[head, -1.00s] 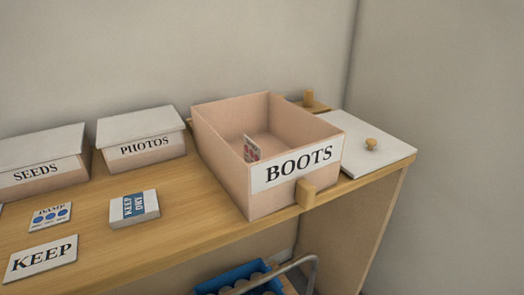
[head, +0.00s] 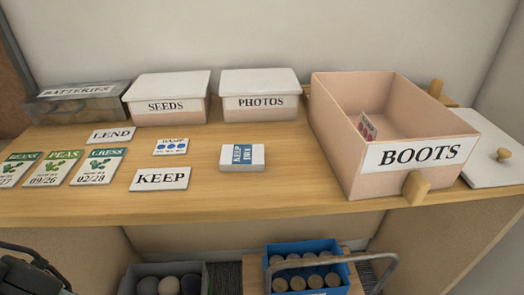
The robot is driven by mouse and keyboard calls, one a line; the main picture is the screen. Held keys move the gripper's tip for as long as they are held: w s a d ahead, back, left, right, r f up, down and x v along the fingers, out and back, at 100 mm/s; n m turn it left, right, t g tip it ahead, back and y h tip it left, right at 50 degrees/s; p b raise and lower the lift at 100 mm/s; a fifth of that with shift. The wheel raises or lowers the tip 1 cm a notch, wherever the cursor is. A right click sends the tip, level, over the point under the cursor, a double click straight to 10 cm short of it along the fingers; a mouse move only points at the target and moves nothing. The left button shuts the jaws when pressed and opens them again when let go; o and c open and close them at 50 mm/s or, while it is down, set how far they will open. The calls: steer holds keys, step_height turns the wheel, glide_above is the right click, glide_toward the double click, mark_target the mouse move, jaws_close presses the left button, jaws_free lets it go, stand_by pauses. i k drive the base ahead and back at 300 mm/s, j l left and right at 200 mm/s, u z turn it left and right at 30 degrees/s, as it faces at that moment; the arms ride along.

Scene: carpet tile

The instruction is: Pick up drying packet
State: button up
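The drying packet (head: 242,157) is a small white block with a blue label reading KEEP DRY. It lies flat on the wooden shelf, left of the BOOTS box and in front of the PHOTOS box. Nothing touches it. A dark mechanical part of mine, which looks like my gripper (head: 32,272), shows only in part at the lower left corner, below the shelf and well away from the packet. Its fingertips cannot be made out.
The open BOOTS box (head: 415,156) holds a small dotted card (head: 367,127); its lid (head: 490,172) lies to the right. Closed SEEDS (head: 168,106) and PHOTOS (head: 259,108) boxes stand behind. A DAMP card (head: 171,147), a KEEP card (head: 160,179) and seed packets lie left. Blue crate (head: 303,247) below.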

mark_target(234, 157)
steer(key=k+j+z, duration=0.1)
steer(key=j+z, duration=0.15)
steer(key=j, duration=0.25)
steer(key=k+j+z, duration=0.25)
steer(key=j, duration=0.25)
steer(key=k+j+z, duration=0.2)
steer(key=j, duration=0.3)
steer(key=k+j+z, duration=0.1)
steer(key=j+z, duration=0.15)
steer(key=j, duration=0.2)
steer(key=k+j+z, duration=0.25)
steer(key=j, duration=0.15)
steer(key=i, duration=1)
